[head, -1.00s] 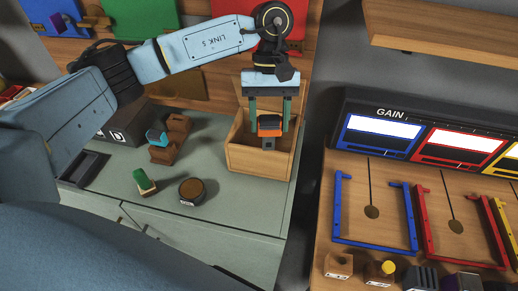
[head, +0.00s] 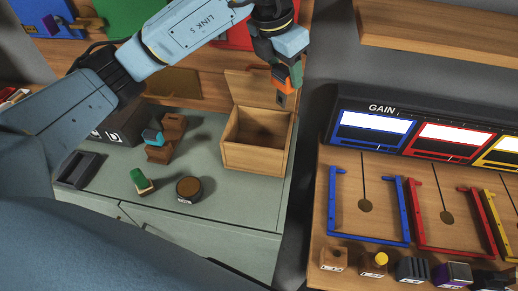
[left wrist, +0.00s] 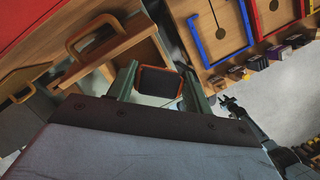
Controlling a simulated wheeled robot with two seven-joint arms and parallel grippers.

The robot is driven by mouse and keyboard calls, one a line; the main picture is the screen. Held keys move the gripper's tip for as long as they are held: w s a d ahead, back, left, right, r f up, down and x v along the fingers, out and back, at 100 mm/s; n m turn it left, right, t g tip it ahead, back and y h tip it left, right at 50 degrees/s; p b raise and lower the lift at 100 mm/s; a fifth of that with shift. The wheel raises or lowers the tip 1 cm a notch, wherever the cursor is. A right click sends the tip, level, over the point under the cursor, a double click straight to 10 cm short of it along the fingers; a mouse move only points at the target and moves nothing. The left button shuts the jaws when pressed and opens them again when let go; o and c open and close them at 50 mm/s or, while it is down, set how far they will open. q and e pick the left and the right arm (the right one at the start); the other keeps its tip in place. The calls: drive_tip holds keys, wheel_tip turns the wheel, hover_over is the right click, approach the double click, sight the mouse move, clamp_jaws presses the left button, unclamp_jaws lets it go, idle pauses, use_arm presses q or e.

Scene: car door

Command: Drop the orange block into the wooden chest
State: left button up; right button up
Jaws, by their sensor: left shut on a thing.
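The orange block (head: 290,76) is between the fingers of my left gripper (head: 287,80), which is shut on it. In the head view they are in the air by the back right corner of the wooden chest (head: 252,158). The chest stands open on the grey-green counter, its raised lid at the back, and I see no block in the visible part of its inside. In the left wrist view, the block (left wrist: 158,82) shows a dark face with an orange rim between the two green fingers. I do not make out my right gripper.
A brown round container (head: 189,188), a green-topped block (head: 140,181) and brown blocks (head: 173,126) lie left of the chest. A wooden shelf (head: 440,28) is at upper right. A panel board (head: 345,200) with coloured frames stands to the right, across a dark gap.

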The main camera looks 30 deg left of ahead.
use_arm(q)
drive_tip(key=n, duration=0.1)
drive_tip(key=r+n, duration=0.1)
drive_tip(key=n, duration=0.1)
drive_tip(key=shift+w+r+y, duration=0.2)
drive_tip(key=shift+w+y, duration=0.15)
drive_tip(key=shift+y, duration=0.05)
drive_tip(key=shift+f+n, duration=0.25)
drive_tip(key=shift+n, duration=0.15)
wheel_tip(320, 180, down, 17)
drive_tip(key=shift+f, duration=0.2)
drive_tip(key=shift+f, duration=0.1)
drive_tip(key=o, duration=0.6)
drive_tip(key=shift+f, duration=0.1)
drive_tip(key=shift+c, duration=0.2)
drive_tip(key=o, duration=0.4)
